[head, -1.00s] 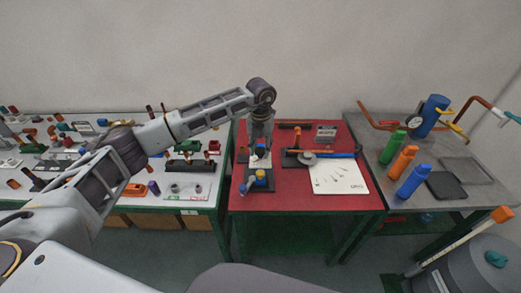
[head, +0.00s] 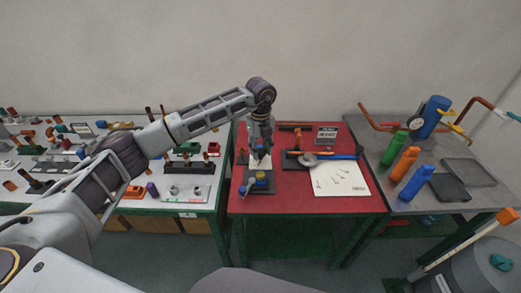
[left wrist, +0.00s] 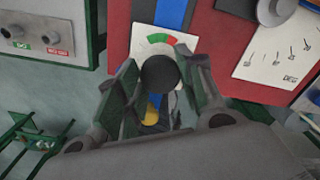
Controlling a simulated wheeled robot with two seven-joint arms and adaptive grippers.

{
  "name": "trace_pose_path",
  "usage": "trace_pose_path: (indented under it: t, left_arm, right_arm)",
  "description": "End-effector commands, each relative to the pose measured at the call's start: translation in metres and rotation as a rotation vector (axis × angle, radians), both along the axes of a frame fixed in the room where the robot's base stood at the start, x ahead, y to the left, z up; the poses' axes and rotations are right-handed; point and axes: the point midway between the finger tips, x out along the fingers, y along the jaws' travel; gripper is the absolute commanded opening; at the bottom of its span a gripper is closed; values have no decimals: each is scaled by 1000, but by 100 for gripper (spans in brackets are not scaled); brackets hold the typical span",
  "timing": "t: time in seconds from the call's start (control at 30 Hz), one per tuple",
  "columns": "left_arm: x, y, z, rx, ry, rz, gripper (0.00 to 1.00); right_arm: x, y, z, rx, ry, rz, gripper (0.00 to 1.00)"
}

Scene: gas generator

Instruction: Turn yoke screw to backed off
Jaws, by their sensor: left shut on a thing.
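In the left wrist view a dark round knob (left wrist: 160,73), which I take to be the yoke screw's head, stands in front of a white plate (left wrist: 153,42) with a green and red arc. My left gripper (left wrist: 158,98) points at it from below, its fingers on either side, and is shut on it. In the head view my left gripper (head: 260,152) reaches straight down over the back of a small dark fixture on the red table and hides the knob. A yellow cap on a blue body (head: 261,178) stands just in front. My right gripper is not in view.
The red table (head: 300,198) also bears a blue-handled tool (head: 335,156) and a white sheet (head: 338,178) to the right. Green (head: 393,148), orange (head: 404,164) and blue (head: 416,183) bottles stand on the grey bench. The red table's front is clear.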

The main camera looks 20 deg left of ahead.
Motion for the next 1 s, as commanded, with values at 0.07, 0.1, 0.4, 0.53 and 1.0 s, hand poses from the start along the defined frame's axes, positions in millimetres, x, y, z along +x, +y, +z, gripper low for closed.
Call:
trace_pose_path:
  t: [0.07, 0.1, 0.4, 0.53, 1.0]
  left_arm:
    - [1, 1, 1, 0, -4, 56, 14]
    - [1, 1, 2, 0, -4, 83, 14]
    - [1, 1, 2, 0, -6, 242, 14]
    - [1, 1, 2, 0, -6, 278, 14]
    - [2, 1, 2, 0, -6, 300, 14]
  right_arm:
    - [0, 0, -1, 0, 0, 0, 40]
    - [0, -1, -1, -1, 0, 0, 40]
    - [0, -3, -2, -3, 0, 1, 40]
    - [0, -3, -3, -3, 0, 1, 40]
    - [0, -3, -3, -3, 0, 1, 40]
